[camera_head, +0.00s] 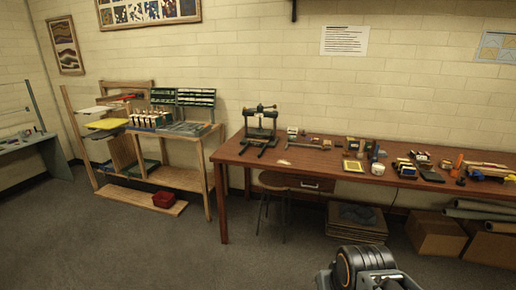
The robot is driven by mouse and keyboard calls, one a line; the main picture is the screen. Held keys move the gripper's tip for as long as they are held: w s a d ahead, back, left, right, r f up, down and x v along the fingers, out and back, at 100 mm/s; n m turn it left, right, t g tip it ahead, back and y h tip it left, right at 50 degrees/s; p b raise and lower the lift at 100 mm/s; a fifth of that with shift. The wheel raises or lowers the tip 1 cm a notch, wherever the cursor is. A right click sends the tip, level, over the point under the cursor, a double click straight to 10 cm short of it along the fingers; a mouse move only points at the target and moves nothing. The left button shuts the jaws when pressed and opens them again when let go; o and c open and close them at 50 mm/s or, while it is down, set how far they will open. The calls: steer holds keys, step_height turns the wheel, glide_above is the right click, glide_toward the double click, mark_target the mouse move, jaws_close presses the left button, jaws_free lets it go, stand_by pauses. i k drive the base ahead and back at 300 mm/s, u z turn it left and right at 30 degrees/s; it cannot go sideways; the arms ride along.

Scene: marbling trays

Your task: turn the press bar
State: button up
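A small black press (260,132) stands upright on the left part of the long brown table. A short dark bar (262,108) with knob-like ends sits across its top and looks like the press bar; at this size I cannot tell its exact angle. Part of my arm shows at the bottom edge, well in front of the table and apart from the press. My gripper's fingers are not in view.
The brown table (226,157) carries many small tools and boxes to the right of the press. A stool (275,190) stands under it, with cardboard boxes (437,233) at right. A wooden rack (185,178) stands at left, with a red bin (166,199). The floor in front is clear.

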mark_target(260, 109)
steer(key=i, duration=0.85)
steer(key=u, duration=2.5)
steer(key=i, duration=0.65)
steer(key=z, duration=2.35)
steer(key=i, duration=2.45)
steer(key=z, duration=0.3)
